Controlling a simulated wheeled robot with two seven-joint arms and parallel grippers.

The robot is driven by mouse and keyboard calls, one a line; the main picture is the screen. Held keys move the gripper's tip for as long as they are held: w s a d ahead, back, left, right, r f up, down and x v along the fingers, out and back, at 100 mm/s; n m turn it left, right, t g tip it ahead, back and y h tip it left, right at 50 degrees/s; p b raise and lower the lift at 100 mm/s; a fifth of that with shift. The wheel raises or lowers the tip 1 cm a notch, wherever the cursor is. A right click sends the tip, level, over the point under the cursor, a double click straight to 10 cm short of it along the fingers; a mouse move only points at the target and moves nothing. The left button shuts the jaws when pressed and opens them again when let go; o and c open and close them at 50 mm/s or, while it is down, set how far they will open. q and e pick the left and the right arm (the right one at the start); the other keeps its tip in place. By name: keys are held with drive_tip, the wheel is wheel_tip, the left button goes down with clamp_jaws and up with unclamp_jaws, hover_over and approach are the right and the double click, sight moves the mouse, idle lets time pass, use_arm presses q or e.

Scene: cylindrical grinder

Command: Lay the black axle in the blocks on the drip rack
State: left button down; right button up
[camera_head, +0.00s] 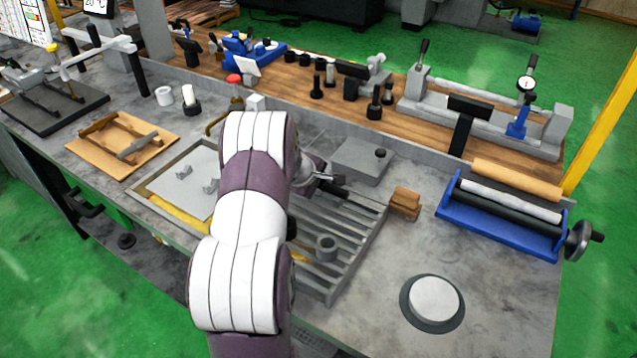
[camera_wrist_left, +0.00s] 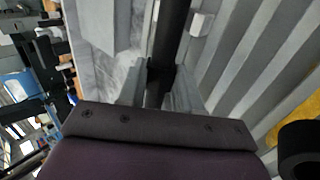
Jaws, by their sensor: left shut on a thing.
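My left gripper (camera_wrist_left: 160,88) is shut on the black axle (camera_wrist_left: 171,35), which runs up and out of the top of the left wrist view. In the head view my left gripper (camera_head: 312,176) is partly hidden behind my own arm, and a dark length of the axle (camera_head: 332,189) shows beside it. The drip rack (camera_head: 345,250), grey and slatted, lies below and to the right of the arm; its slats (camera_wrist_left: 250,60) fill the right of the wrist view. A small pale block (camera_wrist_left: 201,23) shows beside the axle. I cannot tell whether the axle touches it.
A grey ring (camera_head: 327,247) sits on the rack. A blue roller stand (camera_head: 505,215) and a round pad (camera_head: 433,300) are further right. A shallow tray (camera_head: 165,187) lies left. The bench front right is mostly clear.

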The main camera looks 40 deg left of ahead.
use_arm(q)
drive_tip(key=shift+r, duration=0.15)
drive_tip(key=c, duration=0.7)
unclamp_jaws()
